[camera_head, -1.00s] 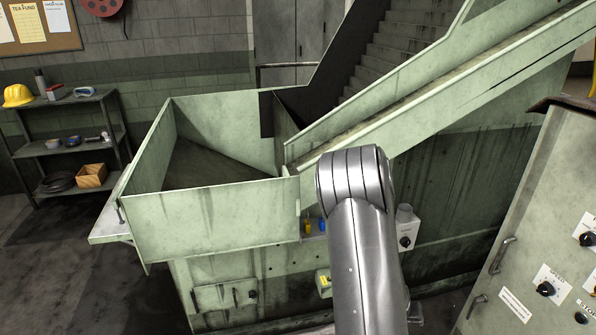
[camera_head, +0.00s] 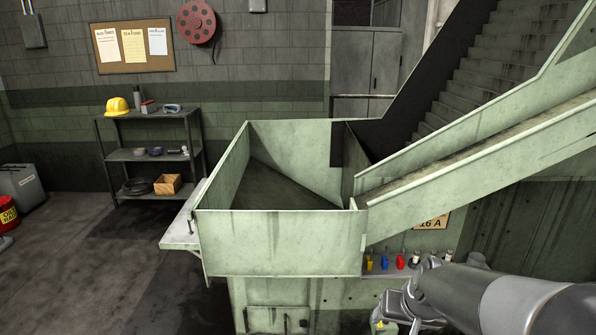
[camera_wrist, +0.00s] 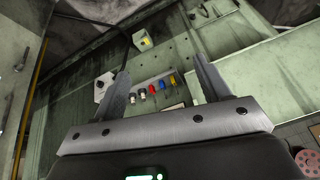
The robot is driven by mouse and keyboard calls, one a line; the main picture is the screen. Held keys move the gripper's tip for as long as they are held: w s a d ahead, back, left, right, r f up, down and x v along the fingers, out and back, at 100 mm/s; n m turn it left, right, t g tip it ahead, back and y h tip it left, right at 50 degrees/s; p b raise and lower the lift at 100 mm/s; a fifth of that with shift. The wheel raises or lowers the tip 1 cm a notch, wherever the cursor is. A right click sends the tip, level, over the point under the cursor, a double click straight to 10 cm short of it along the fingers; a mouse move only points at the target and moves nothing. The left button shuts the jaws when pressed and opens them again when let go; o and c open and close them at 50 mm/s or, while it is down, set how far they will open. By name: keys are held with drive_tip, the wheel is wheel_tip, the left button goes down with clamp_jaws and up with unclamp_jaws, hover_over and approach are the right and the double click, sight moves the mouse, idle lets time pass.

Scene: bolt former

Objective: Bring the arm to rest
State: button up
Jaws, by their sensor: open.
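My gripper (camera_wrist: 163,92) shows in the wrist view with its two fingers wide apart and nothing between them. Beyond the fingers is a row of small knobs in white, red, blue and yellow on the green machine panel. In the head view my arm (camera_head: 500,295) reaches in from the lower right, in front of the green machine (camera_head: 280,240). The fingertips are hard to make out there.
An open green hopper bin (camera_head: 280,225) stands in the middle, with a sloping chute (camera_head: 480,165) rising to the right. A shelf rack (camera_head: 150,155) with a yellow helmet (camera_head: 117,106) stands at the back left.

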drive_tip(key=s+a+r+n, duration=0.1)
drive_tip(key=s+a+r, duration=0.1)
drive_tip(key=s+r, duration=0.2)
drive_tip(key=s+a+r+n, duration=0.1)
drive_tip(key=s+a+r, duration=0.2)
drive_tip(key=s+r, duration=0.2)
drive_tip(key=s, duration=0.3)
drive_tip(key=shift+s+a+r+t, duration=0.15)
drive_tip(key=shift+s+a+t, duration=0.05)
drive_tip(key=shift+a+t, duration=0.1)
